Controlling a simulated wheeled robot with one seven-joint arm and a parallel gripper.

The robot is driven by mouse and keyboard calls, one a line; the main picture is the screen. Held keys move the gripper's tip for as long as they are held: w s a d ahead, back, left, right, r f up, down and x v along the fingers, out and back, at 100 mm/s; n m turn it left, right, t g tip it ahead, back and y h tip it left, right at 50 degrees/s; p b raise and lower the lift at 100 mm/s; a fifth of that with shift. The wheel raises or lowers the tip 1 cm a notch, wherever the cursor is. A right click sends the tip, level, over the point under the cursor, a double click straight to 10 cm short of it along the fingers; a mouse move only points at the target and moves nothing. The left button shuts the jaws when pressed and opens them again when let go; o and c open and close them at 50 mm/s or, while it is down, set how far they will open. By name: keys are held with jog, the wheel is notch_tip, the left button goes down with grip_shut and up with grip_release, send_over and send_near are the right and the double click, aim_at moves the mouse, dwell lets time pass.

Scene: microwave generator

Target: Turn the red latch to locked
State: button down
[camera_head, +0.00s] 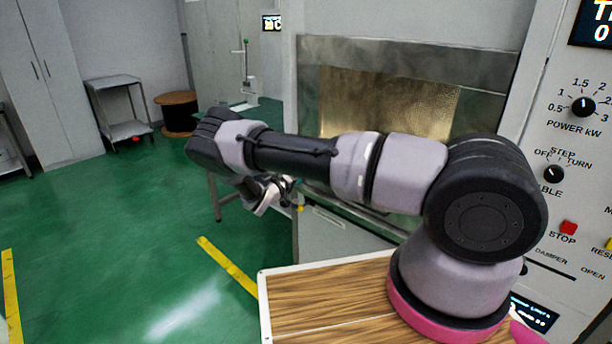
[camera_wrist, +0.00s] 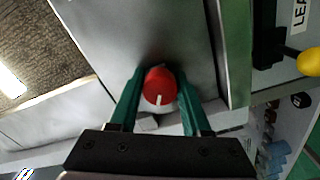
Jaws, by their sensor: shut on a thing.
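The red latch (camera_wrist: 158,86) is a round red knob with a white line on its face, in the middle of the wrist view. It is on a grey metal panel. My gripper (camera_wrist: 160,100) has its two green fingers on either side of the knob, shut on it. The white line runs nearly up and down in the wrist view, near the knob's lower edge. In the head view my gripper (camera_head: 268,195) is at the left front of the microwave cabinet, partly behind my arm. The red latch is hidden there.
The cabinet's window (camera_head: 390,105) is behind my arm. A yellow-knobbed lever (camera_wrist: 310,62) is to the right in the wrist view, near a label. A control panel (camera_head: 580,190) with dials and buttons is at the right. Green floor at the left is open.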

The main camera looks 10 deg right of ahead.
jog(key=shift+f, duration=0.15)
dwell(0.4)
jog(key=shift+c, duration=1.8)
grip_release()
jog(key=v, duration=1)
jog(key=shift+s+a, duration=0.25)
jog(key=shift+a, duration=0.05)
